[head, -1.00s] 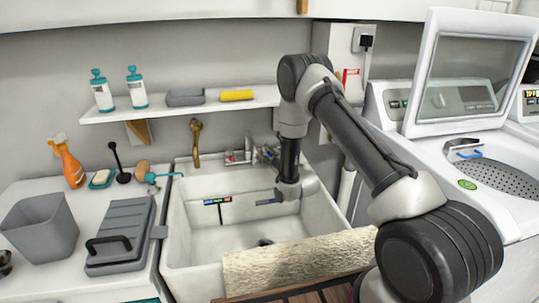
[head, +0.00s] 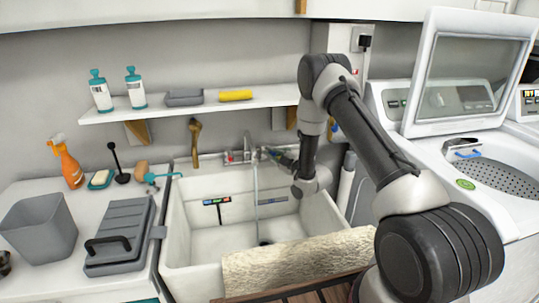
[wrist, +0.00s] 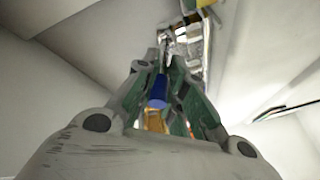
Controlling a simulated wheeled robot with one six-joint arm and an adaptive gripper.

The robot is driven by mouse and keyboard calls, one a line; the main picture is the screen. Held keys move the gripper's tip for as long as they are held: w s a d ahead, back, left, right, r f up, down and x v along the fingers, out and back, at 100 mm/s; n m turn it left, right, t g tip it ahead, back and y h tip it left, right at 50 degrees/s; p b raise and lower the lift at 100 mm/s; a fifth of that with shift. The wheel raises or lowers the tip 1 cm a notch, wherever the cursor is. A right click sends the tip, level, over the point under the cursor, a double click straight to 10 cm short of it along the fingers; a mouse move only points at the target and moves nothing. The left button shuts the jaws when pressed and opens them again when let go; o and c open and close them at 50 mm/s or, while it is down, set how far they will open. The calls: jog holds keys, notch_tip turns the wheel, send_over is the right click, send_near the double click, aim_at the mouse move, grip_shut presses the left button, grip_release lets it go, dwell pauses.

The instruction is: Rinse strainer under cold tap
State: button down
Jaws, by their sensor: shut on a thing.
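The tap (head: 240,157) is on the wall behind the white sink (head: 178,215). A thin stream of water (head: 257,195) falls from it into the sink. My gripper (head: 277,154) is beside the tap, at its right. In the wrist view my gripper (wrist: 163,75) is closed around a small blue piece (wrist: 157,90), which looks like the blue tap handle; an orange part shows below it. The metal of the tap (wrist: 190,45) shows beyond the fingers. I cannot make out a strainer for certain; a dark spot (head: 265,241) lies at the drain on the sink floor.
The left counter holds a grey bin (head: 40,228), a grey case (head: 122,235) and an orange spray bottle (head: 68,165). A shelf (head: 180,108) runs above. An open washer (head: 490,165) stands at the right.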

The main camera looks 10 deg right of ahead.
jog(key=shift+w+d+n+g+y, duration=0.1)
jog(key=shift+d+n+g+y, duration=0.3)
jog(key=shift+y, duration=0.3)
jog(key=shift+a, duration=0.1)
jog(key=c, duration=1.5)
grip_release()
jog(key=v, duration=1.2)
